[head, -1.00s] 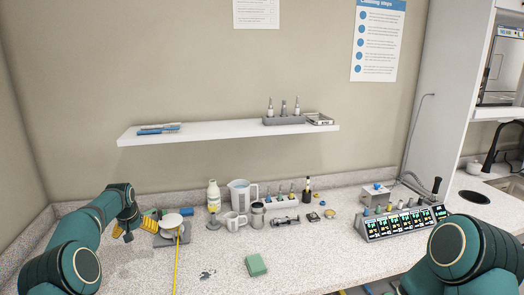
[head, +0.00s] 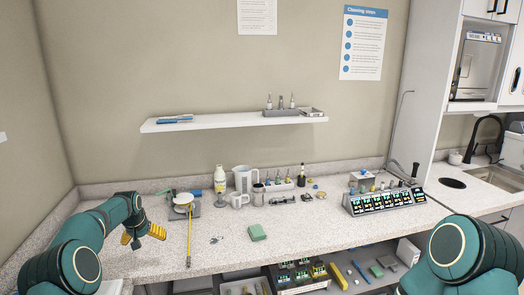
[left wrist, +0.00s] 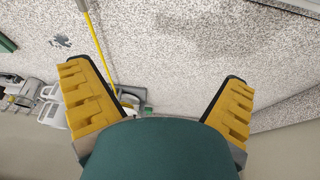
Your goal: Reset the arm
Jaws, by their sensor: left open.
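My left gripper (head: 144,236) is open and empty above the left part of the speckled counter (head: 135,262). My left arm comes in from the left and is bent. My right arm shows at the lower right of the head view, but its gripper is out of the picture.
A yellow stick (head: 189,240) and a round white scale-like device (head: 183,199) are right of the left gripper. A green sponge (head: 257,232), bottle (head: 220,182), jug (head: 245,178) and display panel (head: 385,201) stand farther right. A shelf (head: 235,121) is above.

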